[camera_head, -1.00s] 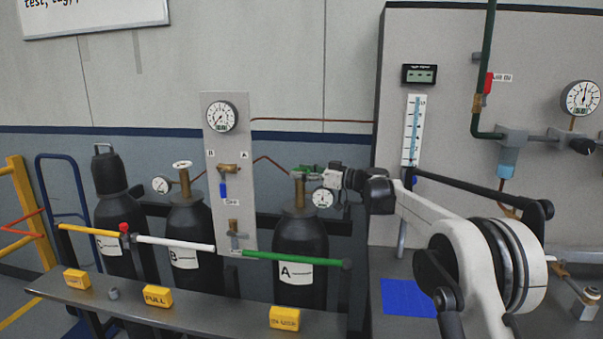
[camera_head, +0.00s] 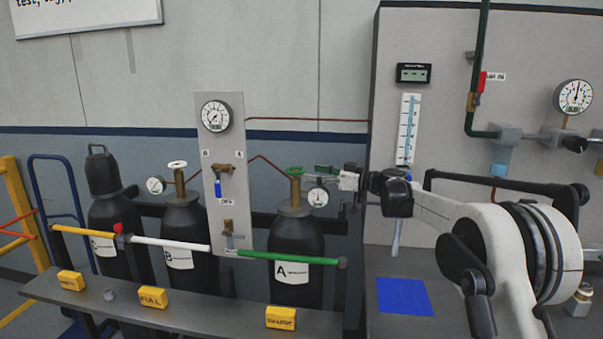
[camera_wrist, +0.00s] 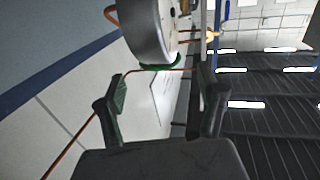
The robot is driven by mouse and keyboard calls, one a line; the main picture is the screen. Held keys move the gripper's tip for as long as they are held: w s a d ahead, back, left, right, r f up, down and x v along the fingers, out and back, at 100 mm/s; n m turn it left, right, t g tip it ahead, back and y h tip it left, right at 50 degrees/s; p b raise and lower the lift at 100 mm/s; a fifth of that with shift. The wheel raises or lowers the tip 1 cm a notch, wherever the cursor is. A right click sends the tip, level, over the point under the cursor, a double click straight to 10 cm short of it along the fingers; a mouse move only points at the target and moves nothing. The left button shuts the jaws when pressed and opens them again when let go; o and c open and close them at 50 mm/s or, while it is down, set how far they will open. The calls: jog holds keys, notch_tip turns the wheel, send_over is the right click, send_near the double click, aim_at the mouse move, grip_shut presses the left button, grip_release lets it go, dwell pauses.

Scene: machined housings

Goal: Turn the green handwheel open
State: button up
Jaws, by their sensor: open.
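The green handwheel (camera_head: 295,171) sits on the brass valve of black cylinder A (camera_head: 296,237) in the head view. My gripper (camera_head: 322,175) is just to its right, at about the same height, with its fingers pointing left toward it. The gripper is open, with a gap between the wheel and the fingertips in the picture. In the wrist view, the two green-padded fingers (camera_wrist: 163,92) are spread with nothing between them. A green rim, likely the handwheel (camera_wrist: 160,66), shows beyond them, partly hidden by a round grey gauge body (camera_wrist: 146,28).
A small gauge (camera_head: 318,197) hangs just below my fingers. A panel with a gauge (camera_head: 215,116) stands left of the wheel. Cylinder B with a white handwheel (camera_head: 177,165) is further left. A green bar (camera_head: 290,257) crosses in front of cylinder A.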

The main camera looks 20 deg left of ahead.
jog(key=d, duration=0.5)
jog(key=shift+s+d, duration=0.2)
jog(key=shift+d, duration=0.1)
jog(key=s+d+r+m+t+h, duration=0.2)
jog(key=s+d+m+h, duration=0.3)
jog(key=s+d, duration=0.55)
jog(key=s+d+r+m+t+h, duration=0.15)
jog(key=s+d+m+h, duration=0.25)
jog(key=s+d, duration=0.6)
jog(key=s+d+f+m+h, duration=0.2)
jog(key=s+d+f+h, duration=0.1)
jog(key=s+d, duration=0.4)
jog(key=s+d+f+m+t+h, duration=0.1)
jog(key=s+d+f+m+h, duration=0.2)
jog(key=s, duration=0.9)
jog(key=s+d+f+m+t+h, duration=0.1)
jog(key=s+d+f+m+h, duration=0.2)
jog(key=s+d+f, duration=0.5)
jog(key=s+d, duration=0.2)
jog(key=d, duration=0.1)
jog(key=shift+s+f, duration=0.25)
